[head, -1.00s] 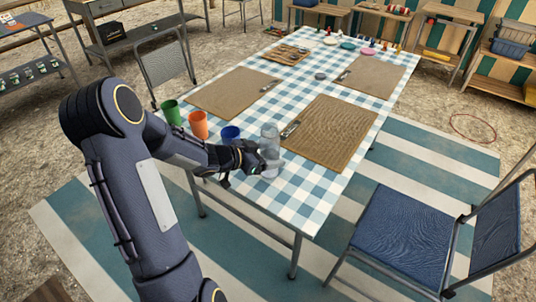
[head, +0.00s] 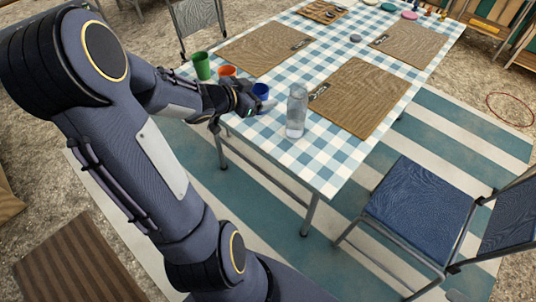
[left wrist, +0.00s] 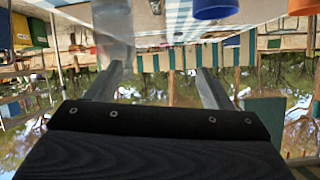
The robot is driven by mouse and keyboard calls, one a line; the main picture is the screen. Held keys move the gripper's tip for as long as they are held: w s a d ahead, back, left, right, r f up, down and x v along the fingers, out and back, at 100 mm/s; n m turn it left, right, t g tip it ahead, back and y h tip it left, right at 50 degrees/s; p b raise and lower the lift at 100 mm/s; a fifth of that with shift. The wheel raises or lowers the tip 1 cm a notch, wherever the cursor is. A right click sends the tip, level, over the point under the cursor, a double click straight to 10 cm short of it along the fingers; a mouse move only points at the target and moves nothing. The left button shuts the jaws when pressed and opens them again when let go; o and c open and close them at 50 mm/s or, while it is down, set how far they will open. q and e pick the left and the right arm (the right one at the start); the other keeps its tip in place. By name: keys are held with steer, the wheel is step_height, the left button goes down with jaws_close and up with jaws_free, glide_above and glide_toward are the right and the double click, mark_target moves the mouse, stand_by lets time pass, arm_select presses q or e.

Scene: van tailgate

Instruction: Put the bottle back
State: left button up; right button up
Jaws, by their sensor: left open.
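The clear bottle (head: 297,112) stands upright on the checked tabletop near its front edge. My left gripper (head: 256,104) is just left of the bottle, apart from it, open and empty. In the left wrist view the two fingers of the gripper (left wrist: 160,78) are spread with nothing between them. That view looks upside down, with the table at the top and a greyish see-through shape, likely the bottle (left wrist: 113,22), at upper left. My right gripper is not in view.
A blue cup (head: 261,92) is close behind my left gripper, with an orange cup (head: 227,72) and a green cup (head: 201,66) further left. A brown board (head: 362,97) lies right of the bottle. A blue chair (head: 418,205) stands at the right.

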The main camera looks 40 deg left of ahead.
arm_select(q)
steer(key=s+d+r+n+g+y, duration=0.2)
steer(key=s+r+n+y, duration=0.2)
steer(key=r, duration=0.1)
steer(key=s+d+f+g+h, duration=0.2)
steer(key=s+d+g+h, duration=0.3)
steer(key=s+d, duration=1.2)
steer(key=shift+d+f+n+h, duration=0.15)
steer(key=shift+f+n+h, duration=0.25)
steer(key=shift+h, duration=0.3)
steer(key=shift+r, duration=0.1)
step_height(320, 180, up, 7)
steer(key=p, duration=0.6)
steer(key=shift+p, duration=0.4)
